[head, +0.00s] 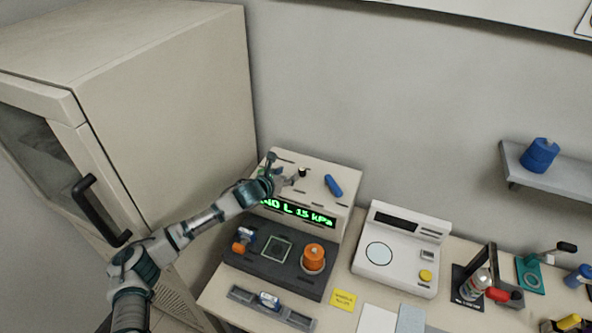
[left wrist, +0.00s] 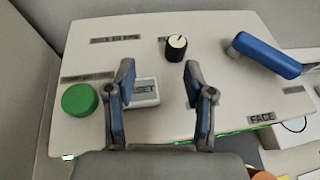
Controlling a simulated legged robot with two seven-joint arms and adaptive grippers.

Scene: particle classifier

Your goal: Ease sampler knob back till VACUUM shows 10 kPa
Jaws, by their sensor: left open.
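The pale sampler box (head: 340,209) stands on the bench, with a green display (head: 296,212) on its front. The display's left part is hidden by my arm; the visible part ends in "15 kPa". A black knob (head: 302,173) with a light top and dark pointer line is on the box's top panel; it also shows in the left wrist view (left wrist: 176,48). My left gripper (head: 284,173) is open and empty over the panel. In the left wrist view, the knob lies just beyond and between the fingertips (left wrist: 158,70), apart from them.
A dark tray (head: 232,254) with an orange knob (head: 314,257) lies in front. A white instrument (head: 400,252) stands right.

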